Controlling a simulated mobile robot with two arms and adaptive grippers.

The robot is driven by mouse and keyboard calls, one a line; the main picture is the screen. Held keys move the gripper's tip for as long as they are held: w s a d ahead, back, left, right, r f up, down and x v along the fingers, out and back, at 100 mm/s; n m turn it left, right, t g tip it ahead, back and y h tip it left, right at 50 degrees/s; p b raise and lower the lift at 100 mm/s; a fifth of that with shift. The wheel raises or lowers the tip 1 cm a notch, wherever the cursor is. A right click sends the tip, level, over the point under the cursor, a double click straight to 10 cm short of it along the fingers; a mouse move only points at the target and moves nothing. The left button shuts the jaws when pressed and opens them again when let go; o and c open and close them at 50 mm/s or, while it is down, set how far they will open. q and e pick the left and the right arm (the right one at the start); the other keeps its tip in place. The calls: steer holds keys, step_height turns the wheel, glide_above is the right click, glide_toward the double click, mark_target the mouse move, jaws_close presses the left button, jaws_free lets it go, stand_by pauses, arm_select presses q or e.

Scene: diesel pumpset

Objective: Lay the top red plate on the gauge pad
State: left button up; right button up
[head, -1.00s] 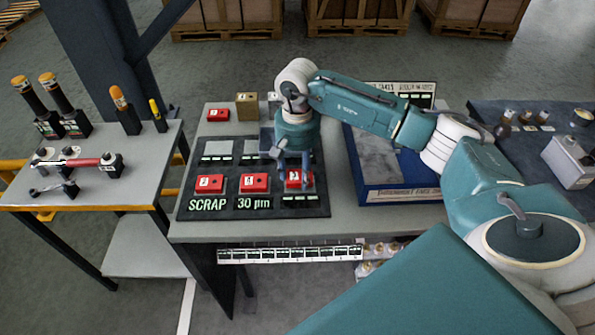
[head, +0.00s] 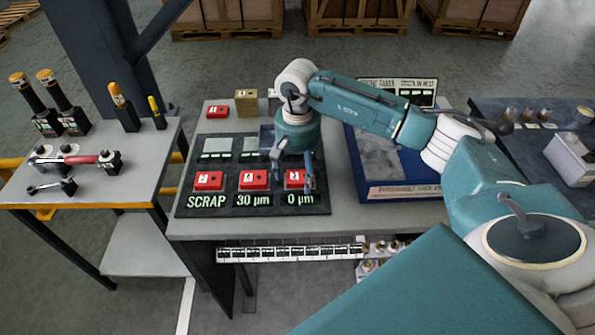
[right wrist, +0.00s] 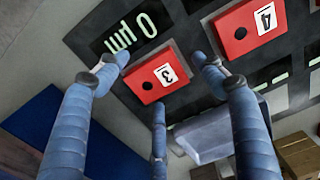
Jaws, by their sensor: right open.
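Red plates rest in the front row of a dark board (head: 180,208). One marked 2 (head: 208,180) is above the word SCRAP, and one marked 4 (head: 253,180) is above 30 µm. A third, marked 3 (right wrist: 154,75), is above the 0 µm readout. I cannot tell for sure which spot is the gauge pad. My right gripper (right wrist: 162,90) is open, its fingers spread around the plate marked 3; contact is unclear. In the head view its fingers partly cover that plate (head: 294,179). My left gripper is out of view.
Another red plate (head: 217,111) lies behind the board, beside a brass-coloured block (head: 246,101). A blue box with a grey top (head: 378,150) stands to the right. A side table (head: 85,190) with tools is at left. Pallets stand behind.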

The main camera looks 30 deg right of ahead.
step_height(320, 180, up, 12)
stand_by(0.5)
steer(key=shift+r, duration=0.1)
step_height(320, 180, up, 6)
steer(key=p, duration=0.4)
stand_by(0.3)
